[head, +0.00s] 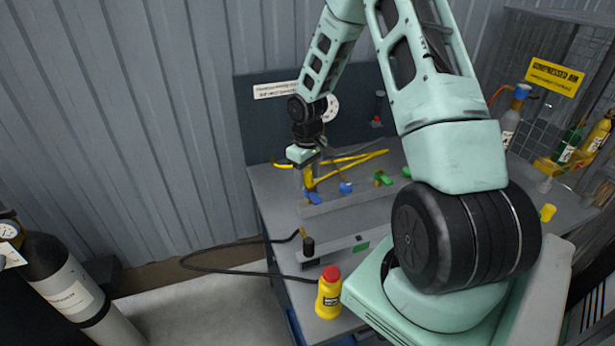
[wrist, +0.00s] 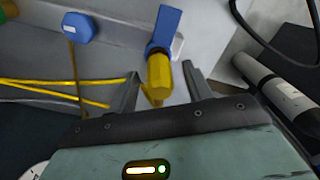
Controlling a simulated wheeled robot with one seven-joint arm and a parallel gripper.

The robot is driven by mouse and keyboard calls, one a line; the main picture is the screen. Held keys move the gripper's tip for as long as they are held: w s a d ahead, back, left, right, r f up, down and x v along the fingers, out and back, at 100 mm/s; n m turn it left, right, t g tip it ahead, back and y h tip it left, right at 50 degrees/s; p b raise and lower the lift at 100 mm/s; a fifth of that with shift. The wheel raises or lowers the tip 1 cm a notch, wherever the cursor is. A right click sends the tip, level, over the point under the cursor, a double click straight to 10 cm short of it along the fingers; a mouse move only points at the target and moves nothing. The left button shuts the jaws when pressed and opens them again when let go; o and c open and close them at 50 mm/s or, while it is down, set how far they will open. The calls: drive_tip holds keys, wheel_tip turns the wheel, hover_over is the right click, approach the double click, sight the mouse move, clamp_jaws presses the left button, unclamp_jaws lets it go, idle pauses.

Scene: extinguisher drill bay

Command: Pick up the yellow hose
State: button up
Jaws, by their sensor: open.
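The yellow hose (head: 350,160) lies in long strands across the grey bench, behind the valves. In the wrist view the hose (wrist: 60,95) runs in from the left toward my gripper. My gripper (head: 306,172) is over the left part of the bench, beside the yellow end piece. In the wrist view my gripper (wrist: 160,76) is open, one finger on each side of the fitting. I cannot tell whether either finger touches it.
Blue (head: 346,188) and green (head: 382,179) valve handles stand right of my gripper. A red-capped yellow bottle (head: 329,293) stands at the bench's near edge beside a black hose (head: 215,249). A grey cylinder (head: 72,290) stands left. A dark panel (head: 262,130) rises behind.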

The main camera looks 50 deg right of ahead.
drive_tip(key=shift+f, duration=0.15)
clamp_jaws()
drive_tip(key=shift+r+b, duration=0.6)
drive_tip(key=shift+r, duration=4.45)
